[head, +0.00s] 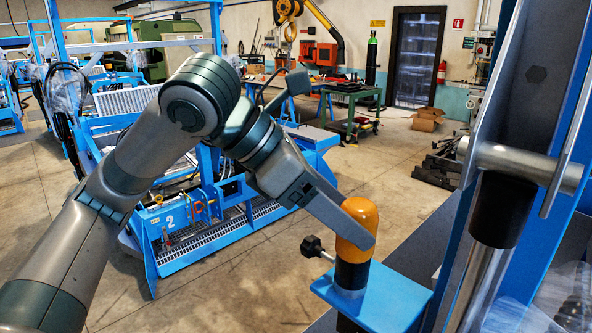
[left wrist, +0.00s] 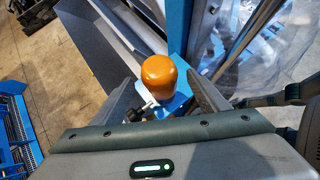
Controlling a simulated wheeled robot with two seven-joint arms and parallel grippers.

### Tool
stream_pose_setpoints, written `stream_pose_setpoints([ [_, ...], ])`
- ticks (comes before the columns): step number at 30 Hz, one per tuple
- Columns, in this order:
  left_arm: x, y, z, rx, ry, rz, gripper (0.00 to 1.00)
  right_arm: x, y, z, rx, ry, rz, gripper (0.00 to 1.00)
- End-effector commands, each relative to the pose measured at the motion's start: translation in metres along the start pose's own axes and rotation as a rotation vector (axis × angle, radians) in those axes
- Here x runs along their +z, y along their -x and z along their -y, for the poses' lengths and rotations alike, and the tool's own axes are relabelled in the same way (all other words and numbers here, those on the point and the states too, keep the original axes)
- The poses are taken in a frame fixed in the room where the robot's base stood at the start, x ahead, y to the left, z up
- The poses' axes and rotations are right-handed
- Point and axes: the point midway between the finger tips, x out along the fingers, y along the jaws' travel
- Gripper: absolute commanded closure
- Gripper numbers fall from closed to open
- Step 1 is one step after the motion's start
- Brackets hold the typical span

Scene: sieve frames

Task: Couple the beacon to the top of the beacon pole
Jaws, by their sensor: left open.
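The beacon (head: 361,216) has an orange dome on a black lower part. In the left wrist view the dome (left wrist: 159,76) lies between the two spread fingers (left wrist: 162,88); contact cannot be told. Whether the collar is the pole's top is unclear.
A blue upright frame with a silver cylinder (head: 478,280) and a crossbar (head: 530,166) rises close on the right. A blue machine marked 2 (head: 185,225) stands behind my left arm. A green workbench (head: 352,107) stands farther back. Open floor (head: 270,285) lies left of the plate.

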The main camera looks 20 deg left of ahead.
Motion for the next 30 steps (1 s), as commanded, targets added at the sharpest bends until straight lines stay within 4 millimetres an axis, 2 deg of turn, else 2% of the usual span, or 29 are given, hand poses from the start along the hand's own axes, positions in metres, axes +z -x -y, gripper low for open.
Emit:
stream_pose_setpoints([
  [8, -0.001, 0.031, -0.001, 0.004, 0.000, 0.003, 0.32, 0.001, -0.013, 0.000, 0.000, 0.000, 0.000, 0.21],
  [24, -0.001, 0.137, 0.000, 0.003, 0.000, 0.005, 0.32, 0.003, -0.042, 0.004, -0.003, -0.001, -0.001, 0.21],
  [30, -0.001, 0.161, 0.000, 0.001, 0.001, 0.002, 0.32, 0.003, -0.047, 0.005, -0.004, -0.001, -0.001, 0.21],
])
